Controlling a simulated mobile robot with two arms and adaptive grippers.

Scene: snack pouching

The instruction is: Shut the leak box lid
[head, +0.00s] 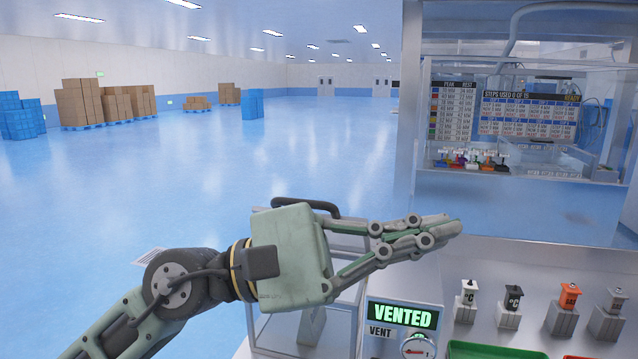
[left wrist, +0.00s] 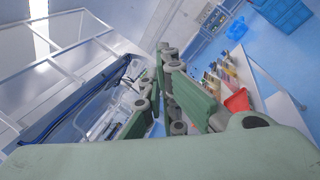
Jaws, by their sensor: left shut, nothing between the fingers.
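The leak box (head: 350,300) is a clear-walled box with pale metal edges, low in the middle of the head view. A black bar handle (head: 322,206) shows at its top, partly behind my left gripper. The lid's angle cannot be told, because my gripper and wrist cover much of the box top. My left gripper (head: 452,226) is shut and empty, fingers pointing right, in front of the box and above its display panel. The shut fingers also show in the left wrist view (left wrist: 166,52). My right gripper is in neither view.
A green display (head: 403,316) reads VENTED, above a round dial (head: 418,349). Several capped blocks, one of them orange (head: 567,296), stand to its right near a green tray (head: 490,350). A glass-fronted cabinet (head: 520,210) stands behind. Open blue floor (head: 200,180) lies at left.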

